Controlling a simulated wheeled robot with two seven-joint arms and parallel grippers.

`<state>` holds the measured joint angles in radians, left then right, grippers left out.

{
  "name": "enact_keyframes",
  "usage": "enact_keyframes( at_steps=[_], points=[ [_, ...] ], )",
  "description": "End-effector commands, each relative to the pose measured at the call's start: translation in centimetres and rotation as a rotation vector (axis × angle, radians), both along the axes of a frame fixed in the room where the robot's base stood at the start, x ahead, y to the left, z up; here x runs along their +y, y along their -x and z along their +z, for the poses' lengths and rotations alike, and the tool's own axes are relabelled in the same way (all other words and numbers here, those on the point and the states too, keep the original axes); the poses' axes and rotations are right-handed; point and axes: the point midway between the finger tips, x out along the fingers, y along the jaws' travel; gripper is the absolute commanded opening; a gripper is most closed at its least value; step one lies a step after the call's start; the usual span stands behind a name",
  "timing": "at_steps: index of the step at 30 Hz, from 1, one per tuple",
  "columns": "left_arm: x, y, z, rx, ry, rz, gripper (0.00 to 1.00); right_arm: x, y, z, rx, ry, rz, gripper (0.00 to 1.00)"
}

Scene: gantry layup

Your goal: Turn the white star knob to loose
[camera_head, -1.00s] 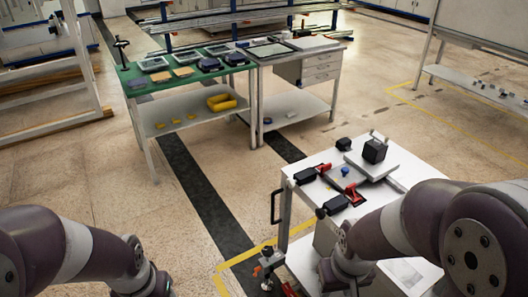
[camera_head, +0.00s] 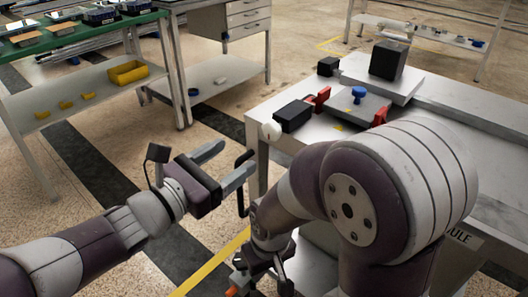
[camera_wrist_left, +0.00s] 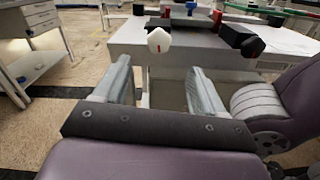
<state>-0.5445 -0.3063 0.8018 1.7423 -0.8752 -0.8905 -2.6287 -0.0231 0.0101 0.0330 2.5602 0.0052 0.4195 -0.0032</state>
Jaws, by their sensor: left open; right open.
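The white star knob (camera_head: 271,130) sits at the near left edge of the white table, at the end of a black block. In the left wrist view the white knob (camera_wrist_left: 158,40) shows a red mark on its face and lies beyond the fingertips, a little above the gap between them. My left gripper (camera_head: 232,163) is open and empty, left of the knob and a little lower, apart from it. Its two fingers (camera_wrist_left: 158,78) frame empty space in the wrist view. My right gripper (camera_head: 262,287) is open, low at the bottom of the head view, partly cut off.
On the white table (camera_head: 455,92) stand a blue knob (camera_head: 358,92) on a grey plate, red clamps (camera_head: 318,98), black blocks and a tall black box (camera_head: 388,60). A green-topped bench (camera_head: 60,38) with a yellow bin (camera_head: 127,72) stands behind left.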

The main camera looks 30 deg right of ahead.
Motion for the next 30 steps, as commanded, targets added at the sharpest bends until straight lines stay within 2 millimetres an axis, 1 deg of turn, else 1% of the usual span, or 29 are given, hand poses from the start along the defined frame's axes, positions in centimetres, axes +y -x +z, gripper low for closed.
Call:
enact_keyframes(
  at_steps=[3,6,9,12,17,24,25,26,27,29,30],
  points=[
    [-3.0,-1.1,-0.2,0.004,0.0,-0.002,0.7,0.0,0.0,-0.7,0.0,0.0,0.0,0.43],
    [-5.4,-2.2,-0.2,0.005,0.001,-0.001,0.7,0.0,0.0,-1.0,0.0,0.0,0.0,0.43],
    [-7.4,-3.0,-0.1,0.006,0.001,0.002,0.7,0.0,0.0,-1.3,0.0,0.0,0.0,0.43],
    [-8.7,-3.7,0.0,0.005,0.0,0.003,0.7,0.0,0.0,-1.4,0.0,0.0,0.0,0.43],
    [-9.6,-4.1,0.0,0.006,0.001,0.005,0.7,0.0,0.0,-1.5,0.001,0.0,0.0,0.43],
    [-9.7,-4.1,0.1,0.007,0.001,0.006,0.7,0.0,0.0,-1.5,0.0,0.0,0.0,0.43],
    [-9.7,-4.2,0.1,0.007,0.001,0.006,0.64,0.0,0.0,-1.5,0.001,0.0,0.0,0.43],
    [-9.7,-4.2,0.1,0.007,0.001,0.006,0.54,0.0,0.0,-1.5,0.001,0.0,0.0,0.43],
    [-9.7,-4.2,0.1,0.007,0.001,0.006,0.41,0.0,0.0,-1.5,0.001,0.0,0.0,0.43],
    [-9.7,-4.2,0.1,0.007,0.001,0.006,0.22,0.0,0.0,-1.5,0.001,0.0,0.0,0.43],
    [-9.7,-4.2,0.1,0.007,0.001,0.006,0.14,0.0,0.0,-1.5,0.001,0.0,0.0,0.43]
  ],
)
